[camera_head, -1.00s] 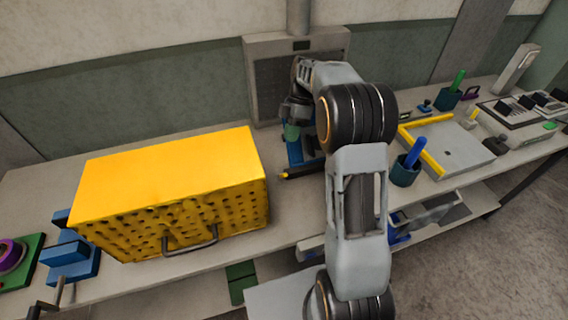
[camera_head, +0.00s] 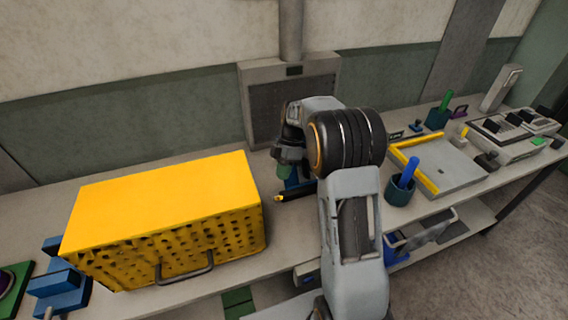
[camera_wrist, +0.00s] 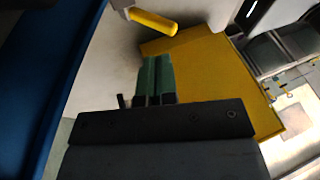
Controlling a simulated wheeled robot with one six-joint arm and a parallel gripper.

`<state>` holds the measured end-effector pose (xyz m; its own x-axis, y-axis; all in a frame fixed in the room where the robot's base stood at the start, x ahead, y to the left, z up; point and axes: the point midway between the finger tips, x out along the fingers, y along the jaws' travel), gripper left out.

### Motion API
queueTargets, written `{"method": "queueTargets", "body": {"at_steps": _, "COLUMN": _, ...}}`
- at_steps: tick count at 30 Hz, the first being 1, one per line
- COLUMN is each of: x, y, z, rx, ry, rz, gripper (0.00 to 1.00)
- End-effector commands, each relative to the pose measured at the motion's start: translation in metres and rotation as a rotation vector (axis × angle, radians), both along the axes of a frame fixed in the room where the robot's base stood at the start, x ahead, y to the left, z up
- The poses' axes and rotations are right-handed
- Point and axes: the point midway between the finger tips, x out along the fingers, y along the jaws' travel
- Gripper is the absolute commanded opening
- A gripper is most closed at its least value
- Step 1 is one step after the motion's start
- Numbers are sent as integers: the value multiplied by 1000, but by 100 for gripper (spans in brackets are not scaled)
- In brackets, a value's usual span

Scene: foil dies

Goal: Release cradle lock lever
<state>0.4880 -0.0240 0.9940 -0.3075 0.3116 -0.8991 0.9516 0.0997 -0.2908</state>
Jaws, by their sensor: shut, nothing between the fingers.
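The lock lever is a dark bar with a yellow tip (camera_head: 279,198), sticking out to the left of the blue cradle (camera_head: 292,184), which my arm mostly hides. In the wrist view the yellow lever tip (camera_wrist: 153,22) shows at the top, and a blue surface (camera_wrist: 45,70), probably the cradle, fills the left side. My gripper (camera_head: 284,172) hangs just above the lever in the head view. Its green fingers (camera_wrist: 155,62) are shut together and empty. In the wrist picture they are apart from the lever; I cannot tell the exact distance.
A large yellow perforated box (camera_head: 165,205) with a handle stands left of the lever; it also shows in the wrist view (camera_wrist: 210,80). A grey wall panel (camera_head: 290,105) is behind. A teal cup (camera_head: 399,192) and grey tray (camera_head: 450,172) stand right of my arm. Bench between box and lever is clear.

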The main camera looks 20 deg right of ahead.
Motion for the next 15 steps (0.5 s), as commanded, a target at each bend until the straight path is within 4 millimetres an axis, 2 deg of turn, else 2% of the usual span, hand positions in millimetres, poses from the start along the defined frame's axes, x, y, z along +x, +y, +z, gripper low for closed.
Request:
{"method": "queueTargets", "body": {"at_steps": 6, "x": -10, "y": 10, "z": -27, "rx": 1, "ry": 2, "rz": 3, "gripper": 0}}
{"method": "queueTargets", "body": {"at_steps": 15, "x": -15, "y": 15, "z": -44, "rx": -1, "ry": 0, "rz": 1, "gripper": 0}}
